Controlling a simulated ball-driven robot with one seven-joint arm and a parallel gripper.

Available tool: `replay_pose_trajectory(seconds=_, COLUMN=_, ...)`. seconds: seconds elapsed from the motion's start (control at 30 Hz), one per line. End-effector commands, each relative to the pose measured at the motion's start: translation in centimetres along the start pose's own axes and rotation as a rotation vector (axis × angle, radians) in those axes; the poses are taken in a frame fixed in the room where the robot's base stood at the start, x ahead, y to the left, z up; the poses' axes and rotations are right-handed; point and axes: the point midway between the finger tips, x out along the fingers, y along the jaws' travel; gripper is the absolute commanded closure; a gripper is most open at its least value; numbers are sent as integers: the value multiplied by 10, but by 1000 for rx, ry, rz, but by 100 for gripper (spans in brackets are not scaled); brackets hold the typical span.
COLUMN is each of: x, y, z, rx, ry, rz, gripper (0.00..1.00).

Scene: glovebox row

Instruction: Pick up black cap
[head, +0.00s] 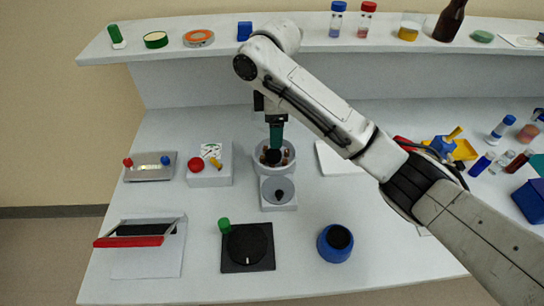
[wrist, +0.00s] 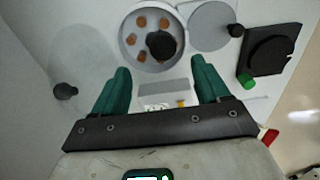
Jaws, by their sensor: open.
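In the wrist view my gripper (wrist: 161,70) is open, with nothing between the fingers. The fingers look close above the cap, but I cannot tell whether they touch it. Part of the bowl's far side is hidden behind my gripper in the head view.
The bowl's white rim (wrist: 122,42) surrounds the cap. A grey disc (head: 268,184) with a small black knob is in front. A white block (head: 210,178) with a red knob stands left, a black square device (head: 248,262) front left. A blue round holder (head: 325,248) stands front right.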

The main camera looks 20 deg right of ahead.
Motion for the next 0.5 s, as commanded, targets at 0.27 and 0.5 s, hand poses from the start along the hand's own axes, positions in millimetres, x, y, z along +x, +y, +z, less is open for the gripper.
replay_pose_trajectory(seconds=0.27, x=29, y=0, z=-1, rx=0, ry=2, rz=0, gripper=25)
replay_pose_trajectory(seconds=0.5, x=49, y=-4, z=-3, rx=0, ry=1, rz=-2, gripper=25)
